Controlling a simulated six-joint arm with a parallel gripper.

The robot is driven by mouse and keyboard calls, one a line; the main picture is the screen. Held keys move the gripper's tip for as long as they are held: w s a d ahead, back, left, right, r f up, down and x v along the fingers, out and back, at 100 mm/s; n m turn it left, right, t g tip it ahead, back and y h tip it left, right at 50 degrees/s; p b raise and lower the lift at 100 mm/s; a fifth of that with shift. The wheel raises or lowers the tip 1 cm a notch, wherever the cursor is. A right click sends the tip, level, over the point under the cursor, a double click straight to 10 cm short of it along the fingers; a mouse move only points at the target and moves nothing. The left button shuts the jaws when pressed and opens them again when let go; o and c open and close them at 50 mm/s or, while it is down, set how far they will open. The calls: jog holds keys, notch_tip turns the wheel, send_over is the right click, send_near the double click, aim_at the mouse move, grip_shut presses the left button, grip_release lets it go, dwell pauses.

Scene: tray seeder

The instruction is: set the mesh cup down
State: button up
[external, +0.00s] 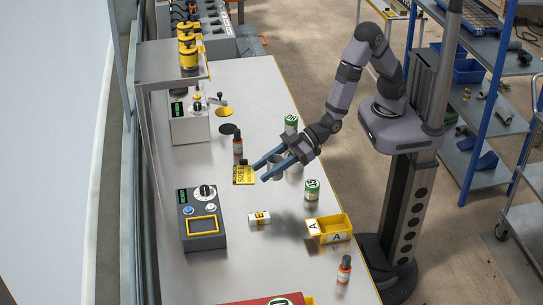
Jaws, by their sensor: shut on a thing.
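My gripper (262,172) reaches over the middle of the bench with its long blue fingers pointing left and down. It is shut on the mesh cup (275,160), a small grey cup that shows between and just below the fingers. The fingers cover part of the cup. I cannot tell whether its base touches the bench top. A yellow card (243,175) marked "SIZE" lies flat just left of the fingertips.
A dark bottle (238,144) stands just behind the card. Green-labelled jars (312,190) (291,123) stand on either side of my gripper. A yellow bin (334,228) marked A, a small labelled block (260,218) and a control box (203,217) sit nearer the front.

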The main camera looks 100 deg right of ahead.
notch_tip(320, 180, down, 6)
jog(key=shift+a+f+b, duration=0.1)
jog(key=shift+b, duration=1.05)
jog(key=w+a+b, duration=0.1)
jog(key=w+a, duration=0.1)
jog(key=shift+w+a+n+y, duration=0.3)
jog(key=shift+a, duration=0.1)
jog(key=w+a+r+n+g+y, duration=0.1)
jog(key=w+a+r+n+y, duration=0.1)
jog(key=a, duration=0.6)
jog(key=w+a+r+n+g+y+b, duration=0.1)
jog(key=w+a+r+n+g+y, duration=0.1)
jog(key=a, duration=0.6)
jog(key=shift+w+a+r+n+g+y+b, duration=0.25)
jog(key=shift+w+r+n+y, duration=0.4)
jog(key=shift+w+r, duration=0.8)
jog(key=shift+s+r, duration=0.1)
jog(key=shift+s, duration=0.05)
jog(key=shift+d+f+b, duration=0.1)
jog(key=shift+f+b, duration=0.9)
jog(key=shift+f, duration=4)
